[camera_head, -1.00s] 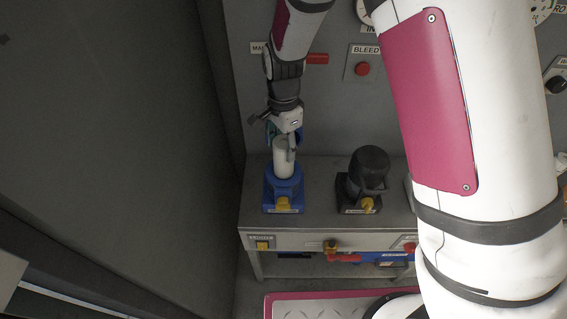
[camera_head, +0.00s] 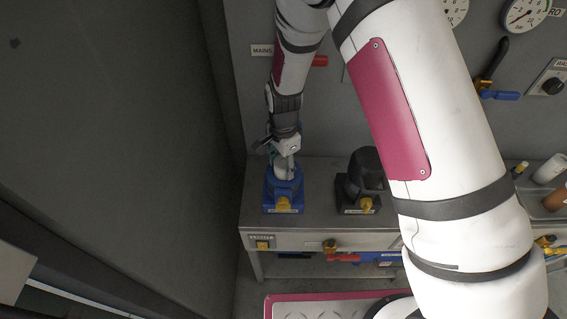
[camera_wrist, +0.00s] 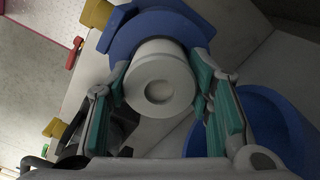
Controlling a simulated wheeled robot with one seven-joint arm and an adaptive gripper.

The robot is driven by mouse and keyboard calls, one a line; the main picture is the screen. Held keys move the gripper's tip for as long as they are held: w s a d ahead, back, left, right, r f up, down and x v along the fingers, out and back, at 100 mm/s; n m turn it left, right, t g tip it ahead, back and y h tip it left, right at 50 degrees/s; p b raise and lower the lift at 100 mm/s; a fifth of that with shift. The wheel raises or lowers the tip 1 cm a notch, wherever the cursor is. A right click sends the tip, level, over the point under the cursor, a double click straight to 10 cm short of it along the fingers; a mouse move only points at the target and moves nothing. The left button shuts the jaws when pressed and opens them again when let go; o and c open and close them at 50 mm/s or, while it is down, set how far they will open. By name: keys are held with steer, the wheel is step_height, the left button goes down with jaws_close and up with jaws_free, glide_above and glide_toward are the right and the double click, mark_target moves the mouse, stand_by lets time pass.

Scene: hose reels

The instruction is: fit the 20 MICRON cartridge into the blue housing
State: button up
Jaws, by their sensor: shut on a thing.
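The blue housing (camera_head: 283,194) stands on the left of the bench, with a yellow tap at its front. My gripper (camera_head: 285,165) is right above it, pointing down. In the wrist view my gripper (camera_wrist: 158,88) is shut on a white cartridge (camera_wrist: 160,72), with teal pads on both sides. The blue housing (camera_wrist: 203,25) surrounds the cartridge's far end, so the cartridge is at least partly inside it. The depth and any seating at the bottom are hidden. No 20 MICRON label is readable on it.
A black housing (camera_head: 362,172) stands just right of the blue one. A round blue part (camera_wrist: 268,118) lies close to my right finger in the wrist view. A tray (camera_head: 530,190) with cylinders is at the far right. A grey wall rises behind the bench (camera_head: 325,222).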

steer(key=o, duration=1)
steer(key=shift+f, duration=0.1)
steer(key=shift+c, duration=0.2)
steer(key=s+d+r+n+t+b, duration=0.1)
steer(key=d+r, duration=0.2)
steer(key=r, duration=0.8)
steer(key=s+d+r+n, duration=0.2)
steer(key=r, duration=1)
steer(key=s+d+r+n+t, duration=0.2)
steer(key=s+d+r+n, duration=0.2)
steer(key=s, duration=0.5)
steer(key=s+d+r+n+t, duration=0.2)
steer(key=s+d+r+n, duration=0.2)
steer(key=s+d+r, duration=0.5)
steer(key=shift+s+r+n+t, duration=0.15)
steer(key=shift+s+n+t, duration=0.15)
steer(key=shift+s, duration=0.3)
